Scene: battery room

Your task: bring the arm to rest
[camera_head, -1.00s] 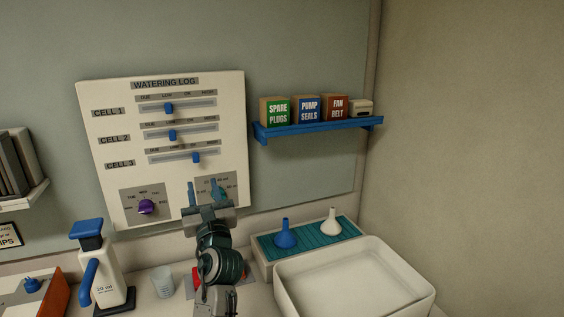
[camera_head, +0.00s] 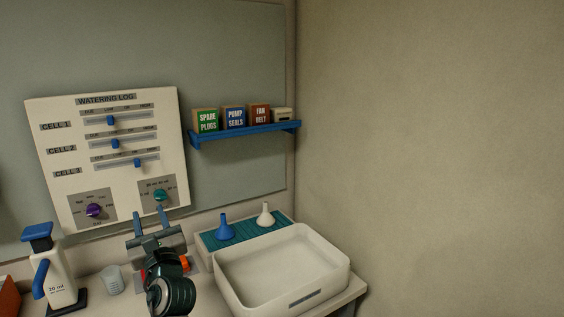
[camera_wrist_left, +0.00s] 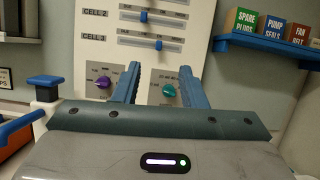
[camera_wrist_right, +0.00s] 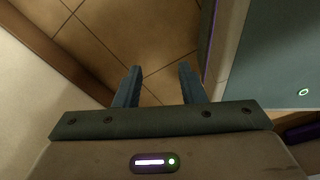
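My left gripper (camera_head: 150,222) is in front of the watering log board (camera_head: 148,146), below its teal knob (camera_head: 160,195). Its two blue fingers stand apart with nothing between them, as the left wrist view (camera_wrist_left: 152,82) also shows. It is clear of the board and its knobs. My right gripper (camera_wrist_right: 157,86) shows only in its own wrist view. Its fingers are apart and empty, over a tiled floor.
A white basin (camera_head: 335,260) and a teal tray (camera_head: 213,243) with a blue funnel (camera_head: 225,228) and a white funnel (camera_head: 265,214) stand right of my left arm. A beaker (camera_head: 113,280) and pump bottle (camera_head: 58,280) stand left. A blue shelf (camera_head: 245,132) holds boxes.

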